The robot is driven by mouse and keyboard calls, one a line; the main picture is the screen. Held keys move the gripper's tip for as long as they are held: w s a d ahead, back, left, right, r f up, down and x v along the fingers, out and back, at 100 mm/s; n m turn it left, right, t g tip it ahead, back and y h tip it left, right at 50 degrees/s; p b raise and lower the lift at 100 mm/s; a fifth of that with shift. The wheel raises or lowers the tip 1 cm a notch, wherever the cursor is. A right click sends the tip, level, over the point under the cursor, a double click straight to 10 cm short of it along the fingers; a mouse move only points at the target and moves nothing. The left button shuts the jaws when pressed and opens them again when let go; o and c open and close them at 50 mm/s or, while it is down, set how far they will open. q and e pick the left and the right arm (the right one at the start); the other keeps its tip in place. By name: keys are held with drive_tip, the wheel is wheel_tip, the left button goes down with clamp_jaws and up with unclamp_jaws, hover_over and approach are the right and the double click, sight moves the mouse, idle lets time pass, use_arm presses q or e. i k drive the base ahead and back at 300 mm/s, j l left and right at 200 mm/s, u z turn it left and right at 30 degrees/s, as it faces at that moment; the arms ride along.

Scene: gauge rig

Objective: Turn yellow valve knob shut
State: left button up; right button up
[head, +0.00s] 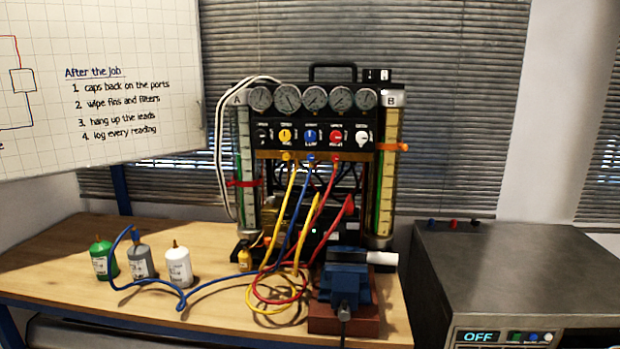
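The yellow valve knob (285,135) is on the front panel of the black gauge rig (318,72), second from the left in a row of knobs. To its left is a black knob (262,135); to its right are a blue knob (310,135), a red knob (336,136) and a white knob (362,137). The yellow knob is too small here to read its turn position. A yellow hose (291,190) hangs from the port below it. Neither of my grippers shows in the head view, and nothing covers the knob.
The rig stands on a wooden bench (45,265). Yellow, blue and red hoses hang and loop in front. A blue vise (345,285) stands at the front right. Green (102,262), grey (142,263) and white (179,268) bottles stand left. A whiteboard (100,60) hangs upper left.

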sight(285, 134)
drive_tip(key=i+l+z, duration=0.3)
drive_tip(key=i+l, duration=0.55)
